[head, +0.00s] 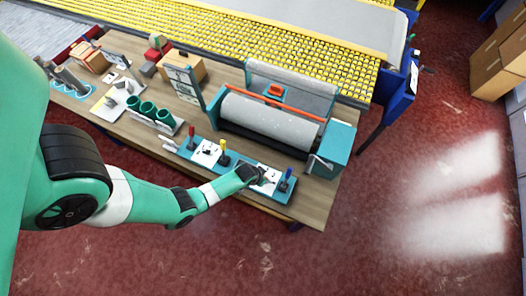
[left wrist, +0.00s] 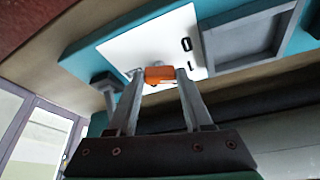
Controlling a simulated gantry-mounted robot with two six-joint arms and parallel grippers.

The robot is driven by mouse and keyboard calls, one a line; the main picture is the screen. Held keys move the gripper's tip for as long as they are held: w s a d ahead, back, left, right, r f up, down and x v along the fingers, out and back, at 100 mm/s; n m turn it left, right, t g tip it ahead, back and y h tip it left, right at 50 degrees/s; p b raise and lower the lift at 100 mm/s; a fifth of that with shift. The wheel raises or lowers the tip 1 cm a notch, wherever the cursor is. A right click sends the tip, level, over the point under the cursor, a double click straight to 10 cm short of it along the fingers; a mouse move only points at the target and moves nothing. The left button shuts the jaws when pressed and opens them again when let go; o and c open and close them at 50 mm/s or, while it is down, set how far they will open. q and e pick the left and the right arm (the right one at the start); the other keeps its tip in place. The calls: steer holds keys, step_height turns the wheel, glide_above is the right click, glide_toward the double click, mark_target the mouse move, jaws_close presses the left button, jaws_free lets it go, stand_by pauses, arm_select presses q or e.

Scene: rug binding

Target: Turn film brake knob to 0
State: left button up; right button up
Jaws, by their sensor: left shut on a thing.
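The knob (left wrist: 159,75) is a small orange piece on a white plate (left wrist: 140,45) marked 0 and I, seen in the left wrist view. I take it to be the film brake knob, though no name label is readable. My left gripper (left wrist: 158,82) is shut on it, one finger on each side. In the head view my left gripper (head: 260,177) is down at the right white plate (head: 270,187) of the blue control strip and hides the knob. The marks sit to the right of the knob in the wrist view. My right gripper is not in view.
A blue-handled lever (head: 287,178) stands just right of my gripper, and a yellow-handled one (head: 224,147) to its left. The film roller (head: 268,119) lies behind the strip. Dark green cups (head: 149,109) stand to the left on the wooden table (head: 313,203).

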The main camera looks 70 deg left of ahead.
arm_select(q)
steer(key=shift+n+y, duration=0.3)
steer(key=shift+n, duration=0.2)
jaws_close()
steer(key=n+g+b, duration=0.1)
steer(key=n, duration=0.2)
steer(key=shift+w+d+y, duration=0.15)
steer(key=shift+y, duration=0.25)
steer(key=shift+w+r+n+g+p, duration=0.1)
steer(key=shift+n+g+p, duration=0.3)
steer(key=shift+n, duration=0.8)
steer(key=shift+n+y, duration=0.3)
steer(key=shift+n, duration=0.2)
steer(key=o, duration=1.3)
jaws_free()
steer(key=shift+c, duration=0.2)
steer(key=shift+p, duration=0.3)
